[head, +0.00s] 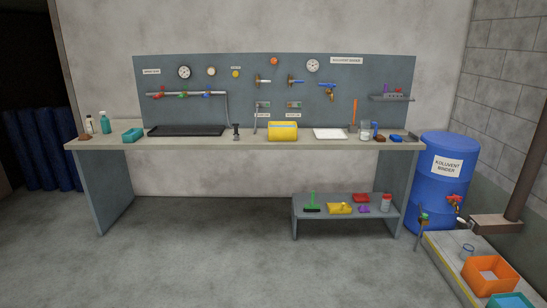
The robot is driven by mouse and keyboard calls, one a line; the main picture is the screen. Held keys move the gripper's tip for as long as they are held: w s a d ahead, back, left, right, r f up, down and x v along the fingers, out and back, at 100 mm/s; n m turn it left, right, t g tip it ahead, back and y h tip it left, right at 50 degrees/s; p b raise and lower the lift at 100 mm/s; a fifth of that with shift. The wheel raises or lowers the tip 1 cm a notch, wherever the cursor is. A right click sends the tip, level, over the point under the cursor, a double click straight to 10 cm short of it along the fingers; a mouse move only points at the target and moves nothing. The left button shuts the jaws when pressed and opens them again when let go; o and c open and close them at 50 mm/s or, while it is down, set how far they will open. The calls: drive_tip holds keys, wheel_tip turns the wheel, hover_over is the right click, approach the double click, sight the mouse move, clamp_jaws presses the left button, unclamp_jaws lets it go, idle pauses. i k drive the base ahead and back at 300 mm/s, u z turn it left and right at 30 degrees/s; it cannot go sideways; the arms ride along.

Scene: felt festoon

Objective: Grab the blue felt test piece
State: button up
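A small flat blue piece (396,138) lies near the right end of the workbench top (245,142). It may be the blue felt test piece, but it is too small to tell its material. A small brown block (379,138) lies just left of it, and a small upright blue object (374,128) stands behind that block. My gripper is not in view.
The bench also bears a black tray (187,130), a yellow box (283,133), a white tray (330,134) and a glass beaker (365,131). A blue drum (447,190) stands at right. The floor centre-left is clear.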

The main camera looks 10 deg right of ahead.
sight(394, 138)
drive_tip(key=z, duration=0.05)
drive_tip(key=i, duration=2.4)
drive_tip(key=z, duration=0.45)
drive_tip(key=i, duration=1.4)
drive_tip(key=z, duration=0.2)
